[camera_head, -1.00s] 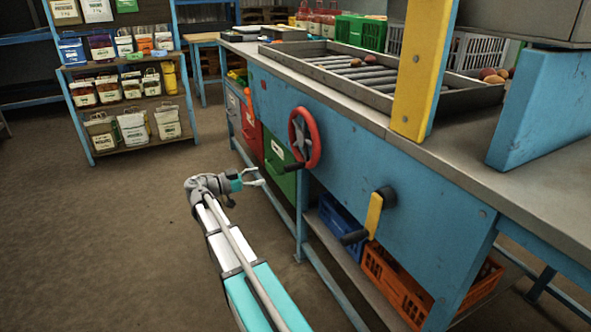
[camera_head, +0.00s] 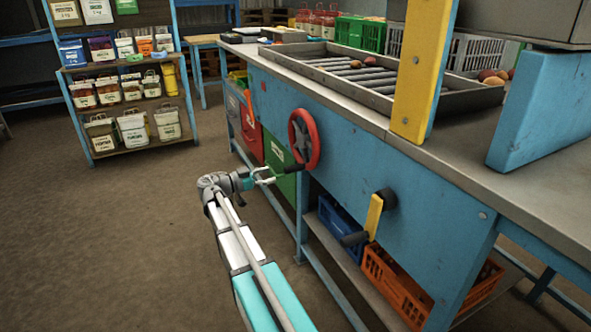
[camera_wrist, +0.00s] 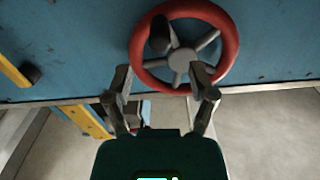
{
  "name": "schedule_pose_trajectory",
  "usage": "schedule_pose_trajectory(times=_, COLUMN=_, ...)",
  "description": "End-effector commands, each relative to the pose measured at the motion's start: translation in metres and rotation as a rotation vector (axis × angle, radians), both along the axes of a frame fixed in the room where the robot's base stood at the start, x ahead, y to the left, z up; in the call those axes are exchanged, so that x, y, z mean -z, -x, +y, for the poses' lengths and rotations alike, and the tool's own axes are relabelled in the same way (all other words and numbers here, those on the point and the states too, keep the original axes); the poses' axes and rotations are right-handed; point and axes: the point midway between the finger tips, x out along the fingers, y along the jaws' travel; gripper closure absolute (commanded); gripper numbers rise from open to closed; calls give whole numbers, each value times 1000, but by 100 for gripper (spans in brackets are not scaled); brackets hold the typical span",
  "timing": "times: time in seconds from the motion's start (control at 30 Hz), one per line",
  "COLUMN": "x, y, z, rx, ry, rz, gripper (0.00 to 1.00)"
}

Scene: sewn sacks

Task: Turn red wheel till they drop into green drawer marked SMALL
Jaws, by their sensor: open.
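The red wheel (camera_head: 315,140) is on the blue side panel of the bench, with grey spokes and a dark handle (camera_head: 293,168) at its lower left. In the wrist view the red wheel (camera_wrist: 232,48) fills the upper middle, with the dark handle (camera_wrist: 160,36) pointing toward the camera. My gripper (camera_head: 270,175) is open and empty, just left of the handle in the head view. In the wrist view my gripper (camera_wrist: 160,78) has its fingers spread below the handle; contact is not visible. The green drawer (camera_head: 285,184) is below and left of the wheel, partly hidden behind the handle and my gripper.
A yellow lever (camera_head: 374,215) with a dark grip sits right of the wheel. A red drawer (camera_head: 251,130) is left of the green one. Blue (camera_head: 340,225) and orange (camera_head: 395,285) crates stand under the bench. Potatoes lie on rollers (camera_head: 370,76) above. Floor at left is clear.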

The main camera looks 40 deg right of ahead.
Motion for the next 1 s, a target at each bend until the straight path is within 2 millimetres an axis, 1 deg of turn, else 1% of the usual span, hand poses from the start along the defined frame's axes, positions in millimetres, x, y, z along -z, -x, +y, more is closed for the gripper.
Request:
schedule_pose_trajectory(times=0.1, x=0, y=5, z=-18, rx=3, ry=0, rz=0, gripper=28)
schedule_pose_trajectory(times=0.4, x=0, y=16, z=-61, rx=2, ry=0, rz=0, gripper=28)
schedule_pose_trajectory(times=0.6, x=0, y=21, z=-83, rx=1, ry=0, rz=0, gripper=28)
schedule_pose_trajectory(times=0.8, x=0, y=24, z=-94, rx=1, ry=0, rz=0, gripper=28)
schedule_pose_trajectory(times=1.0, x=0, y=25, z=-97, rx=0, ry=0, rz=0, gripper=28)
